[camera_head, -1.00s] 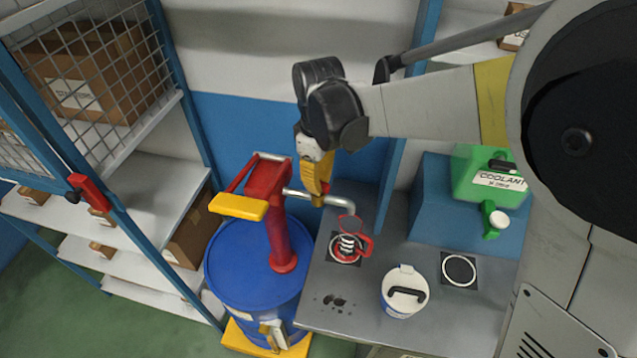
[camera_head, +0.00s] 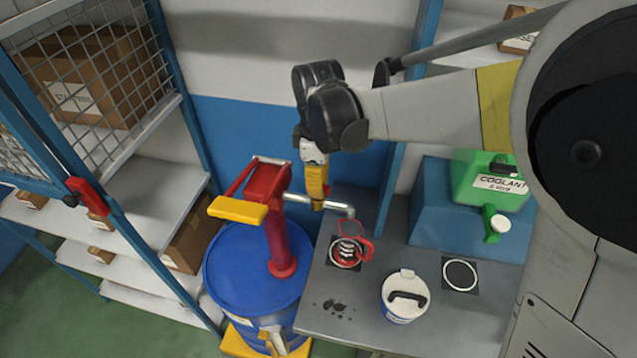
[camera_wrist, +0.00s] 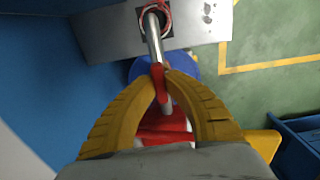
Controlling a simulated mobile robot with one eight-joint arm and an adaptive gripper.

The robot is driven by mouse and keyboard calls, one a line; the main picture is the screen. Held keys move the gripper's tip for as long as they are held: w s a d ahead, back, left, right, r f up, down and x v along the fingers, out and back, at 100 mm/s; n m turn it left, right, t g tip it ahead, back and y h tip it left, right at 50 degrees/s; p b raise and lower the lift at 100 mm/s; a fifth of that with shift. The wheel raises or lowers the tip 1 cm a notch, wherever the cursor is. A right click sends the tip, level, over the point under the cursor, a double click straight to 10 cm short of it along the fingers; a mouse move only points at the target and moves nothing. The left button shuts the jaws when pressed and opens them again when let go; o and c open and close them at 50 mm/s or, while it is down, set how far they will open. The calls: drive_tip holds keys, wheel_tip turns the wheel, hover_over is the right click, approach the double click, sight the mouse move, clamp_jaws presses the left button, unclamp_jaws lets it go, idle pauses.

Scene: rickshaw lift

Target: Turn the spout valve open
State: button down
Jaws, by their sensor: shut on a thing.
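The red hand pump (camera_head: 270,195) stands on the blue drum (camera_head: 240,265), with a yellow handle (camera_head: 238,210) at its left. Its silver spout (camera_head: 340,206) runs right and bends down over the bench; it also shows in the wrist view (camera_wrist: 153,38). My gripper (camera_head: 317,206) points down at the spout from above. In the wrist view, its yellow fingers (camera_wrist: 162,72) are shut on the small red spout valve (camera_wrist: 158,86). The head view mostly hides the valve behind the fingers. Whether the valve is turned open I cannot tell.
A red wire-handled container (camera_head: 347,250) stands below the spout outlet on the grey bench (camera_head: 365,320). A white lidded pail (camera_head: 402,298) and a green coolant can (camera_head: 490,180) on a blue block are to the right. Shelving (camera_head: 140,255) stands left.

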drive_tip(key=c, duration=1.4)
unclamp_jaws()
wheel_tip(320, 180, up, 12)
drive_tip(key=s+d+f+m+t+b, duration=0.2)
drive_tip(key=s+d+f+m+b, duration=0.2)
drive_tip(key=d, duration=0.4)
drive_tip(key=s+d+f+m+t+b, duration=0.2)
drive_tip(key=s+d+f+m+b, duration=0.3)
drive_tip(key=d+f+m+b, duration=0.1)
drive_tip(key=s+d+f+m+t+b, duration=0.3)
drive_tip(key=s+d+f+m+b, duration=0.1)
drive_tip(key=d+f, duration=0.5)
drive_tip(key=shift+s+d+m+b, duration=0.15)
drive_tip(key=shift+d+m+b, duration=0.2)
drive_tip(key=shift+m, duration=0.3)
drive_tip(key=shift+s+d+m+b, duration=0.15)
drive_tip(key=shift+m+b, duration=0.25)
drive_tip(key=shift+m, duration=0.25)
